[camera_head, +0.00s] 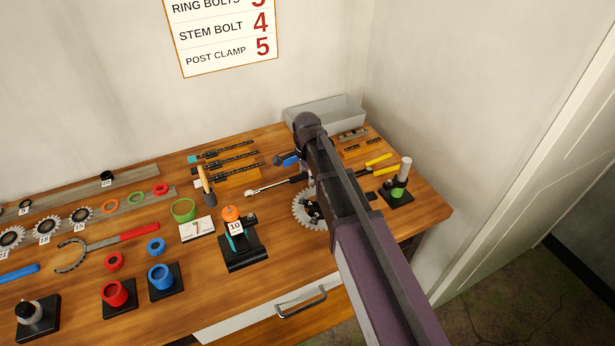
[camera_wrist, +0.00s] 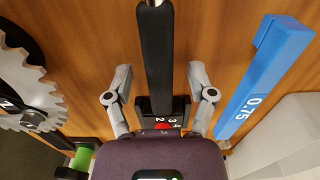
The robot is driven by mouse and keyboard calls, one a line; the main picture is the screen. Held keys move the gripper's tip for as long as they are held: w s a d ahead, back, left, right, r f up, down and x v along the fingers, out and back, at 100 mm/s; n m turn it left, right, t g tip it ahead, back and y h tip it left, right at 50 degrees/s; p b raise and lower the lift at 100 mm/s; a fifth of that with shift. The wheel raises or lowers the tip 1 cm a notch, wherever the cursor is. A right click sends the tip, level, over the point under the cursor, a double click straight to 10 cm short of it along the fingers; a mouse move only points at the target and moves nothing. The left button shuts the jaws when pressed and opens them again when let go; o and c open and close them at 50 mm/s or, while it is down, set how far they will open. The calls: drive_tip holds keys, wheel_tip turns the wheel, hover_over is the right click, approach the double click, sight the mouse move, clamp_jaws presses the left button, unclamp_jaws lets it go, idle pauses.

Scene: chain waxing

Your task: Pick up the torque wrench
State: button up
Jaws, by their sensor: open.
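The torque wrench (camera_head: 270,187) lies on the wooden bench, its silver head toward the left and its black handle running right, partly hidden behind my arm. In the wrist view its black handle (camera_wrist: 155,58) runs down the middle, ending near a dark block with white digits and a red dot (camera_wrist: 160,124). My gripper (camera_wrist: 160,76) is open, with one grey finger on each side of the handle. Clear gaps show on both sides, and neither finger touches the handle. I cannot tell the height of the fingers above the bench. In the head view my arm hides most of the gripper.
A blue bar marked 0.75 (camera_wrist: 265,75) lies right of the fingers. A toothed chainring (camera_wrist: 25,85) is at the left. Stands and tools crowd the left bench.

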clamp_jaws()
drive_tip(key=shift+r, duration=0.1)
idle(0.4)
wheel_tip(320, 180, up, 10)
drive_tip(key=p, duration=1)
idle(0.6)
